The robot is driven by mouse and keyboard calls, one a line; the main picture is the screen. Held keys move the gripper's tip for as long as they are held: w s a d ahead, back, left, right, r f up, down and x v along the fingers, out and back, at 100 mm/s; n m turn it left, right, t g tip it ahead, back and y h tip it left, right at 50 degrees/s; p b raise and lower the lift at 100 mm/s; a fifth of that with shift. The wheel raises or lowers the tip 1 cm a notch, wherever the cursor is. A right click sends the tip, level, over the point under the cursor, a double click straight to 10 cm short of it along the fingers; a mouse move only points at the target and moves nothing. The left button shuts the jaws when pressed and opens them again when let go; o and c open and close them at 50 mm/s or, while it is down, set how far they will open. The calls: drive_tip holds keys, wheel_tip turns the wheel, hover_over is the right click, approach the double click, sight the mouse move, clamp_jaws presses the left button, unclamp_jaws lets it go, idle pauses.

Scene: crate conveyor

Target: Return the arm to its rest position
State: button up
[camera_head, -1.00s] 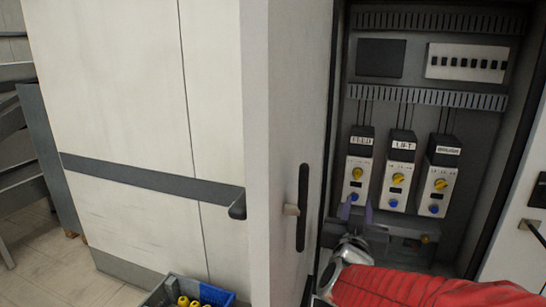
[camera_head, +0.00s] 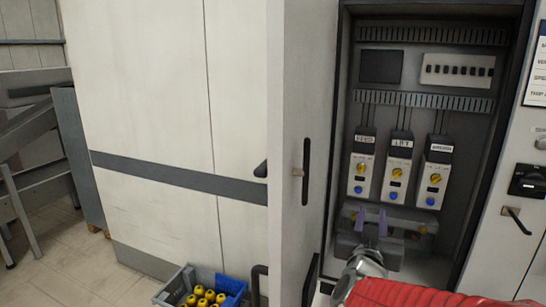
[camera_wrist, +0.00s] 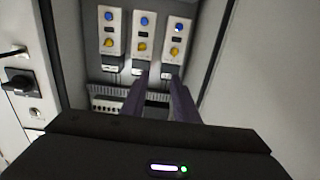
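My gripper (camera_head: 371,218) is in front of the open electrical cabinet (camera_head: 341,150), below the row of three white modules. In the wrist view its two purple fingers (camera_wrist: 158,80) stand apart with nothing between them, so it is open and empty. My red-sleeved arm reaches in from the lower right of the head view. The left module (camera_head: 361,178), middle module (camera_head: 397,180) and right module (camera_head: 433,184) each have a yellow knob and a blue button. The fingers look clear of the modules; the exact distance to the cabinet is hard to tell.
The open cabinet door (camera_head: 298,110) stands left of my gripper. A grey crate (camera_head: 172,288) with yellow items and a blue section is on the floor at lower left. A panel with a black rotary switch (camera_head: 527,181) is at right. Grey metal framework (camera_head: 30,150) stands far left.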

drive_tip(key=s+a+f+n+g+y, duration=0.5)
drive_tip(key=s+a+y, duration=0.3)
drive_tip(key=s+a, duration=0.3)
drive_tip(key=s+d+f+g, duration=0.1)
drive_tip(key=s+f+g, duration=0.1)
drive_tip(key=s, duration=0.6)
drive_tip(key=s+d+f+g+h, duration=0.1)
drive_tip(key=s+d+f+g, duration=0.1)
drive_tip(key=s, duration=0.6)
drive_tip(key=shift+s+f+g, duration=0.3)
drive_tip(key=shift+f+g, duration=0.45)
drive_tip(key=shift+g, duration=0.25)
drive_tip(key=shift+d+m, duration=0.15)
drive_tip(key=shift+m, duration=0.15)
